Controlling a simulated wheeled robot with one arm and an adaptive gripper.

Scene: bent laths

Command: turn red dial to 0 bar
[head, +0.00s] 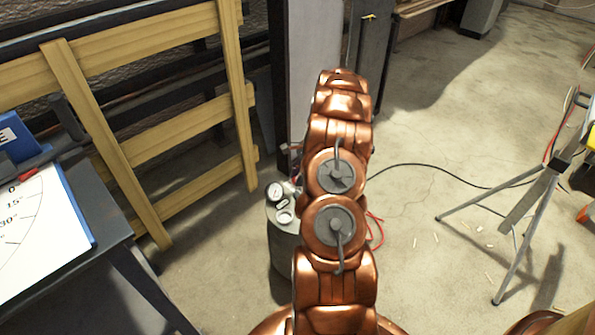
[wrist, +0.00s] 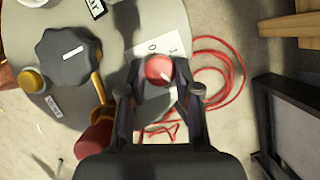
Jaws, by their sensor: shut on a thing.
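The red dial (wrist: 159,69) shows in the wrist view, round, with a pale pointer mark on its lower right side. It sits beside a white label (wrist: 165,46) that carries dark marks too small to read surely. My gripper (wrist: 160,90) is around the dial, one finger on each side, and is shut on it. In the head view my copper arm hides the dial and the gripper. The grey cylindrical unit (head: 284,240) stands behind my arm, with a round white-faced gauge (head: 274,192) on top.
A dark lobed knob (wrist: 68,57) and a yellow knob (wrist: 32,80) sit left of the dial. A red hose (wrist: 238,75) lies coiled on the floor. A tripod stand (head: 540,180) is at right, a table (head: 100,265) at left. Open floor lies between.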

